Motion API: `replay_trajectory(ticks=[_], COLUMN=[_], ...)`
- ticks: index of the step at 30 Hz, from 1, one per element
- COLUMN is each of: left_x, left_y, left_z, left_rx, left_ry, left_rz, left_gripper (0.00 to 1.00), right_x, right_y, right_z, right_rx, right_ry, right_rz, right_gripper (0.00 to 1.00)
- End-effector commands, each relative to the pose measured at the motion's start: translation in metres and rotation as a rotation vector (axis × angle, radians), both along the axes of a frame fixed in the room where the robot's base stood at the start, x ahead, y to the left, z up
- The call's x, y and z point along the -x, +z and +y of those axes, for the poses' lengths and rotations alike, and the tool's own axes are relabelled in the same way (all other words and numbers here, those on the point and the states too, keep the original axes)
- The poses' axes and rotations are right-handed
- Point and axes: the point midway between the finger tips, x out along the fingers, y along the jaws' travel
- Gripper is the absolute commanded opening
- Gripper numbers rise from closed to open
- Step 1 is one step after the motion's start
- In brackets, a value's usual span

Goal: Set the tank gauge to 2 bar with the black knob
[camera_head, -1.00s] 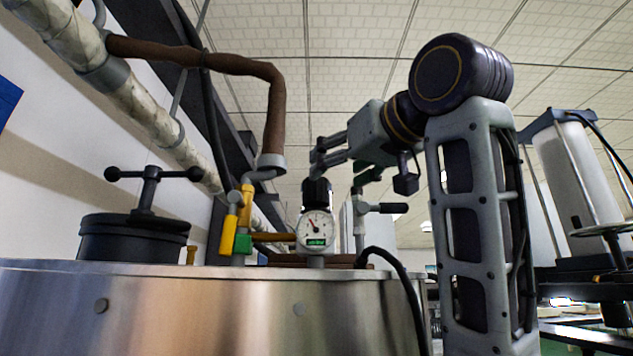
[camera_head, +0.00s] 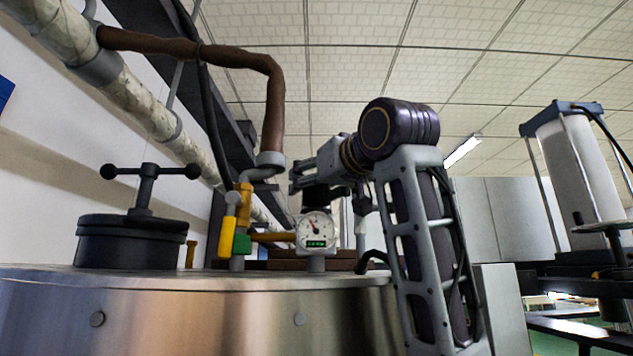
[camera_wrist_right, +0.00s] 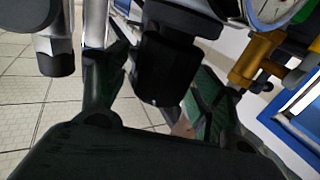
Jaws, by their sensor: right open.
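The round white tank gauge (camera_head: 316,230) stands on top of the steel tank (camera_head: 200,310). Its needle points up and slightly left, and its small green display is too small to read surely. The black knob (camera_head: 318,198) sits directly above the gauge, partly hidden by my right gripper (camera_head: 298,180). In the right wrist view the knob (camera_wrist_right: 165,68) lies between the two spread fingers of my right gripper (camera_wrist_right: 155,85), with the gauge (camera_wrist_right: 270,12) cut off at the top right. The fingers are open; contact with the knob cannot be told. My left gripper is out of view.
A yellow-handled valve (camera_head: 227,236) stands just left of the gauge. A black lid with a T-handle (camera_head: 140,240) is on the tank's left. A brown pipe (camera_head: 272,110) hangs above, and a grey upright pipe (camera_head: 360,240) stands close right of the gauge.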

Motion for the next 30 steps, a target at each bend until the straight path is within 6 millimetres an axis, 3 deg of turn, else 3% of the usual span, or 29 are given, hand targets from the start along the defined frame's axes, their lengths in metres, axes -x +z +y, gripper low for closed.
replay_trajectory(ticks=[5,15,30], left_x=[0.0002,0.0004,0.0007], left_y=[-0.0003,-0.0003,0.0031], left_z=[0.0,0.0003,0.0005], left_rx=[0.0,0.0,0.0], left_ry=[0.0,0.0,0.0], left_rz=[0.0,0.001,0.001], left_gripper=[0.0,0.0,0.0], right_x=[0.0,0.0002,-0.0005], right_y=[-0.0004,-0.0002,0.0005], right_z=[0.0001,0.0,-0.0008], right_rx=[0.0,0.0,-0.002], right_ry=[0.0,0.0,0.117], right_rz=[0.0,0.0,0.001], right_gripper=[0.66,0.22,0.21])
